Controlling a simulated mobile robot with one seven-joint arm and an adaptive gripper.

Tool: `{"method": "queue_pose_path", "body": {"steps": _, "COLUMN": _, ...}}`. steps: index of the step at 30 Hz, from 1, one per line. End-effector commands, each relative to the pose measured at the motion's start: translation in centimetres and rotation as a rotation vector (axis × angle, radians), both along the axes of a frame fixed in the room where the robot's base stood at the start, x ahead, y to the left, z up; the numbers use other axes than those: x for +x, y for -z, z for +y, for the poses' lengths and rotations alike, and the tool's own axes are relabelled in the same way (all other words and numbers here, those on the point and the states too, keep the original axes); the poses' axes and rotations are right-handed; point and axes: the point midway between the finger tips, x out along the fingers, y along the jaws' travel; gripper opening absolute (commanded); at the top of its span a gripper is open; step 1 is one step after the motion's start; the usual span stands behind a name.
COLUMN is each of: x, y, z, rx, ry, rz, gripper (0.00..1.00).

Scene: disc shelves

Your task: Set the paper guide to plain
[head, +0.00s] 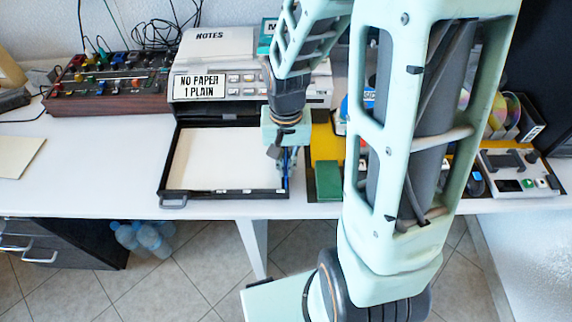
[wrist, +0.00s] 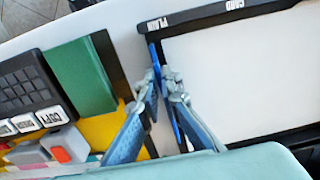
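The paper guide (wrist: 153,55) is a thin blue bar along one side of the open paper tray (head: 175,194). In the wrist view its end lies beside the word PLAIN on the tray's dark rim (wrist: 200,18); the word CARD stands farther right. My gripper (wrist: 161,82) is low over that side, its grey-blue fingers drawn close together on either side of the guide, and looks shut on it. The fingers hide part of the bar. In the head view my gripper (head: 285,165) reaches down at the tray's right side.
The printer (head: 215,50) carries a sign reading NO PAPER 1 PLAIN. A white sheet area (head: 220,160) fills the tray. A green block (head: 328,180) and a yellow panel stand close to the tray's right. A mixer-like panel (head: 105,85) is at left. The table's left front is clear.

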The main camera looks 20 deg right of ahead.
Motion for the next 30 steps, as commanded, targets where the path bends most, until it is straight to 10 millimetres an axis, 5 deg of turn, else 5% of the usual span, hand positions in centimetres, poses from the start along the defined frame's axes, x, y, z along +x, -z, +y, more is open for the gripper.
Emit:
{"method": "queue_pose_path", "body": {"steps": 17, "x": 0.4, "y": 0.0, "z": 1.2, "rx": 0.0, "ry": 0.0, "rz": 0.0, "gripper": 0.0}}
{"method": "queue_pose_path", "body": {"steps": 22, "x": 0.4, "y": 0.0, "z": 1.2, "rx": 0.0, "ry": 0.0, "rz": -0.001, "gripper": 0.22}}
{"method": "queue_pose_path", "body": {"steps": 30, "x": 0.4, "y": -0.1, "z": 1.2, "rx": 0.0, "ry": 0.0, "rz": 0.0, "gripper": 0.22}}
